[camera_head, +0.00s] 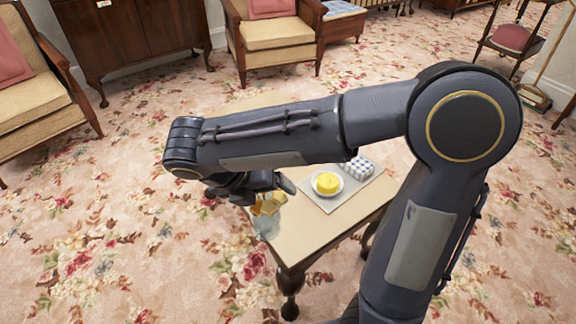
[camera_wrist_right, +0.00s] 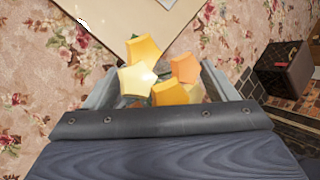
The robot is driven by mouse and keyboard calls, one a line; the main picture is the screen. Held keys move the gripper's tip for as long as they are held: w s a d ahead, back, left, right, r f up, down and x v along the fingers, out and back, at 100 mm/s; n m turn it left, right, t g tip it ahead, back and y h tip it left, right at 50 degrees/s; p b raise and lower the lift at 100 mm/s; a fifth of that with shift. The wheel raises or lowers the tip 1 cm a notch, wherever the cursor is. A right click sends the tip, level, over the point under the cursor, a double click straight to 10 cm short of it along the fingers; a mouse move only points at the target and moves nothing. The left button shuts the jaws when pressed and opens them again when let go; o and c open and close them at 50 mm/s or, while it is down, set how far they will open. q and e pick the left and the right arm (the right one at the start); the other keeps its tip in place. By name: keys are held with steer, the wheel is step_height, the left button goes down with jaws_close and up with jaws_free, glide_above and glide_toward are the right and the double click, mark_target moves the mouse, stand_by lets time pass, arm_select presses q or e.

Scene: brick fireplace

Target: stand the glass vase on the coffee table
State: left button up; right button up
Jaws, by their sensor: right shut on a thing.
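The glass vase (camera_head: 266,226) is pale and see-through and holds yellow and orange flowers (camera_head: 268,204). My right gripper (camera_head: 272,190) is shut on it from above, at the left edge of the coffee table (camera_head: 310,235). In the right wrist view the flowers (camera_wrist_right: 160,80) fill the space between the fingers and hide the vase's body. A corner of the coffee table (camera_wrist_right: 130,18) shows beyond them, with carpet around it. I cannot tell whether the vase's base touches anything. My left gripper is out of view.
On the table, a grey tray (camera_head: 330,201) holds a white plate with a yellow round food (camera_head: 327,183) and a checkered item (camera_head: 358,168). The table's front part is bare. Armchairs (camera_head: 275,36) and a cabinet (camera_head: 130,40) stand farther back.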

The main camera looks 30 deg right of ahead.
steer(key=shift+s+d+f+n+t+b, duration=0.2)
steer(key=shift+d+f+n+t+b, duration=0.2)
steer(key=shift+d+f+n+b, duration=0.3)
steer(key=shift+w+d+b, duration=0.15)
steer(key=shift+d+b, duration=0.05)
steer(key=shift+b, duration=0.1)
arm_select(q)
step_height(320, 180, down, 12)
steer(key=b, duration=0.9)
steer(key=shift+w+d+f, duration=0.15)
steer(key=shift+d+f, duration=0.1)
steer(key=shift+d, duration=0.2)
arm_select(e)
steer(key=w+d+f, duration=0.9)
steer(key=f, duration=0.3)
steer(key=shift+w+d+f, duration=0.15)
steer(key=shift+d, duration=0.15)
steer(key=shift+f, duration=0.1)
